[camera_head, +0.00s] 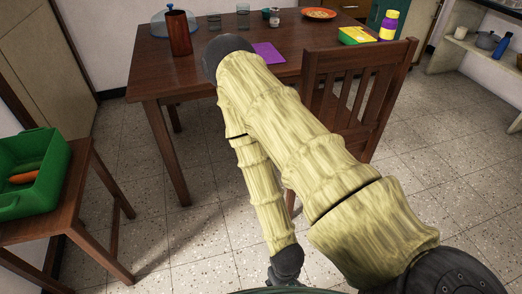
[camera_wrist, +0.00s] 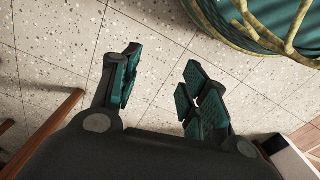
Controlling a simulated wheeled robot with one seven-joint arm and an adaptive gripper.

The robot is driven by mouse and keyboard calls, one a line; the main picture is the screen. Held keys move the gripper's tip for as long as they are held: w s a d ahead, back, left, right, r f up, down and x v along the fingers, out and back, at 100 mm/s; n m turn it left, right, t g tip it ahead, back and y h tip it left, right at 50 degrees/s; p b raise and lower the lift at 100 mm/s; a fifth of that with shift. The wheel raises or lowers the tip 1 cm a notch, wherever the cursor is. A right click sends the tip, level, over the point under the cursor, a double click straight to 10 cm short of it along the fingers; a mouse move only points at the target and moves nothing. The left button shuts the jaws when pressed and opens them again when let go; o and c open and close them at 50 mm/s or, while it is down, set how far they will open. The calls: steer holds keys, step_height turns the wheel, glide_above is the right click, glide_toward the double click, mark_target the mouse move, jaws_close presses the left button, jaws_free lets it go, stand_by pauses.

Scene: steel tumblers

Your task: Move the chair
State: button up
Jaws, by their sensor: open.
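The chair (camera_head: 365,88) is dark brown wood with a slatted back. In the head view it stands upright at the near right side of the table, its back towards me. My arm crosses in front of it and hides much of its seat and legs. My gripper (camera_wrist: 162,68) shows in the wrist view with its teal-padded fingers spread apart and nothing between them, over bare speckled floor tiles. In the head view my wrist hangs low at the bottom middle, apart from the chair back, and the fingers are out of frame.
A dark wooden table (camera_head: 155,65) carries a brown tumbler (camera_head: 179,33), a glass dome, a purple mat and food. A small side table (camera_head: 75,195) with a green crate (camera_head: 45,185) stands at left. Shelves (camera_head: 480,60) are at right. Floor (camera_head: 190,235) between the tables is clear.

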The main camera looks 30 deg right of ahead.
steer(key=w+d+f+b, duration=0.1)
steer(key=w+f+b, duration=0.1)
steer(key=f+b, duration=0.6)
steer(key=w+d+f+b, duration=0.1)
steer(key=w+f+b, duration=0.1)
steer(key=f+b, duration=0.6)
steer(key=w+d+f+n+t+h+b, duration=0.1)
steer(key=w+d+f+t+h+b, duration=0.2)
steer(key=w, duration=0.4)
steer(key=w+d+f+n+t+h+b, duration=0.1)
steer(key=w+d+f+n, duration=0.1)
steer(key=w+d+f, duration=0.4)
steer(key=w+d+r+n+t+h, duration=0.1)
steer(key=w+d+r+h, duration=0.2)
steer(key=w, duration=0.4)
steer(key=w+d+r+t+h, duration=0.1)
steer(key=w+d+r, duration=0.2)
steer(key=w+r, duration=0.35)
steer(key=w+d+r+n+t+h, duration=0.15)
steer(key=w+d+r, duration=0.25)
steer(key=w, duration=0.4)
steer(key=w+d+r+h, duration=0.1)
steer(key=w+r+h, duration=0.2)
steer(key=w+r, duration=0.4)
steer(key=w+d+r+h, duration=0.2)
steer(key=w+r+h, duration=0.2)
steer(key=r, duration=0.9)
steer(key=w, duration=0.3)
steer(key=shift+w+d+b, duration=0.15)
steer(key=shift+w+b, duration=0.2)
